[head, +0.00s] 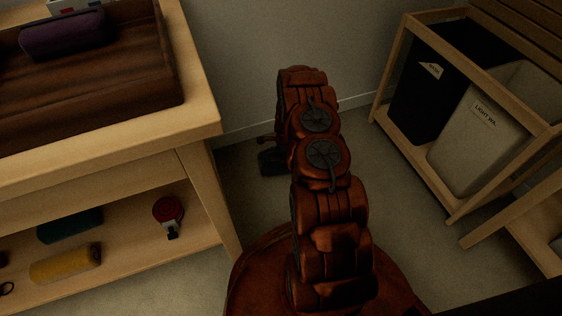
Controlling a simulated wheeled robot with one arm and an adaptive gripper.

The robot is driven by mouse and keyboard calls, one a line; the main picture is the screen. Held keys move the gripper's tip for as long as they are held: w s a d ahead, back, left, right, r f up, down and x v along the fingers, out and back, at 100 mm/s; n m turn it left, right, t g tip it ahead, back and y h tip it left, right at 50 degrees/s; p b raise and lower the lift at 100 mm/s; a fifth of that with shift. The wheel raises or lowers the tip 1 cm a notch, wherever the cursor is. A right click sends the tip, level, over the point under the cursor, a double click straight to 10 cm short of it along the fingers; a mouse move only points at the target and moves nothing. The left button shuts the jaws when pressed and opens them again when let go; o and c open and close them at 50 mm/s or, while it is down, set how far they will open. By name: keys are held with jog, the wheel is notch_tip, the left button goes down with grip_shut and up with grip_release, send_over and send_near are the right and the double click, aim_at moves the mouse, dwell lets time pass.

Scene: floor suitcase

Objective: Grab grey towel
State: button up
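I see no grey towel in the head view. My arm reaches forward over the floor from the bottom middle. Dark parts at its far end, seemingly my gripper (270,158), show low behind the arm near the wall. The arm hides most of the gripper, so I cannot tell whether it is open or holds anything.
A wooden table at left bears a dark wooden tray (150,88) with a purple roll (68,35). Its lower shelf holds a teal roll (70,225), a yellow roll (66,264) and a red round item (168,211). A rack at right holds black (425,95) and light (475,145) bins.

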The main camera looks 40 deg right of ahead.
grip_shut()
dwell(0.6)
